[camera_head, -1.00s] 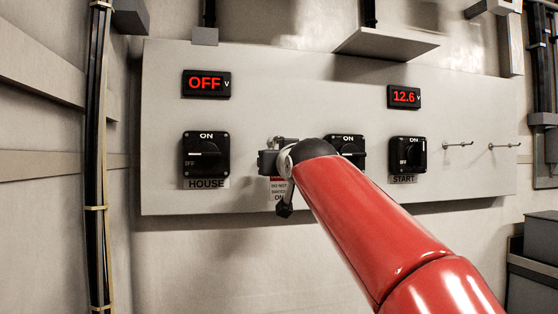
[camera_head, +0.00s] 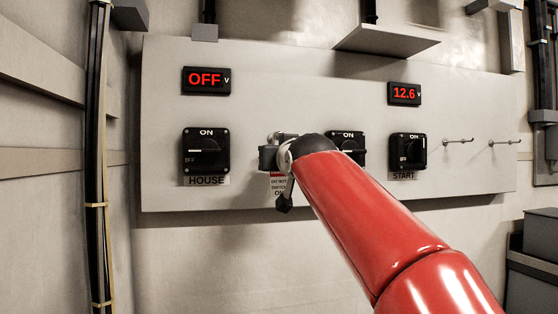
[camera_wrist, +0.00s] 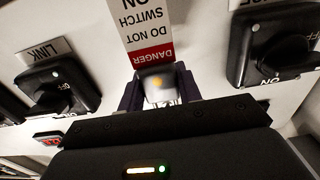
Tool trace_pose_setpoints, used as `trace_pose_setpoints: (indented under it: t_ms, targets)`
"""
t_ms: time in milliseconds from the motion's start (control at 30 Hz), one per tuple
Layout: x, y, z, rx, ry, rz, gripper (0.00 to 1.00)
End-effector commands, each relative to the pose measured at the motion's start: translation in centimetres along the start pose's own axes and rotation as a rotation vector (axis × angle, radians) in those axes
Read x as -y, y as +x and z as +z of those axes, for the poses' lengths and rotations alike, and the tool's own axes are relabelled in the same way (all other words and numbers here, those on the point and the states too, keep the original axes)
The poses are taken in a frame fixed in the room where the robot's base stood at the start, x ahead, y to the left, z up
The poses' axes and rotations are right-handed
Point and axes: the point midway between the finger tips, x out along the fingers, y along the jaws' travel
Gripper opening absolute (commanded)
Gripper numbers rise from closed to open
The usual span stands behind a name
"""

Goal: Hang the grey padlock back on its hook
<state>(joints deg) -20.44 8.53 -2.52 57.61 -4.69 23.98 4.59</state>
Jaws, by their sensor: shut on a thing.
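The grey padlock (camera_wrist: 160,82) is between the two dark fingers of my gripper (camera_wrist: 160,92) in the wrist view. My gripper is shut on it. A red and white danger tag (camera_wrist: 140,32) shows right beside the padlock; I cannot tell whether it hangs from it. In the head view my gripper (camera_head: 272,156) is in front of the panel, between the HOUSE switch and the middle switch, and a small grey metal part shows above it. My arm hides part of this area. Two metal hooks, the nearer (camera_head: 458,142) and the farther (camera_head: 505,143), stick out at the panel's right and are empty.
The HOUSE switch (camera_head: 206,152) is left of my gripper. The middle switch (camera_head: 348,146), labelled LINK in the wrist view, is partly behind my arm. The START switch (camera_head: 408,152) is left of the hooks. A ledge (camera_head: 388,40) juts out above the panel.

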Motion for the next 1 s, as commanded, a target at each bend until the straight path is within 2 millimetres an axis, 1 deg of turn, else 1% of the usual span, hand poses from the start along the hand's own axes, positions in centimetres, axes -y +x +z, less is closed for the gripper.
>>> trace_pose_setpoints:
  t_ms: [133, 167, 200, 267, 367, 600, 700, 833, 1000]
  targets:
    - [0.0, 0.0, -1.5, -0.004, 0.001, 0.000, 0.07]
    - [0.0, -0.3, -1.6, -0.004, 0.001, 0.000, 0.07]
    - [0.0, -1.1, -1.2, -0.004, 0.001, 0.000, 0.07]
    - [0.0, -2.2, -1.2, -0.004, 0.000, 0.000, 0.07]
    - [0.0, -4.5, -1.2, -0.006, 0.000, 0.000, 0.07]
    - [-0.1, -11.3, -1.1, -0.006, 0.000, 0.000, 0.07]
    - [-0.1, -13.7, -1.2, -0.006, 0.000, 0.001, 0.07]
    - [-0.1, -16.1, -1.2, -0.004, 0.000, 0.001, 0.07]
    - [0.0, -17.7, -1.3, -0.002, 0.000, 0.000, 0.07]
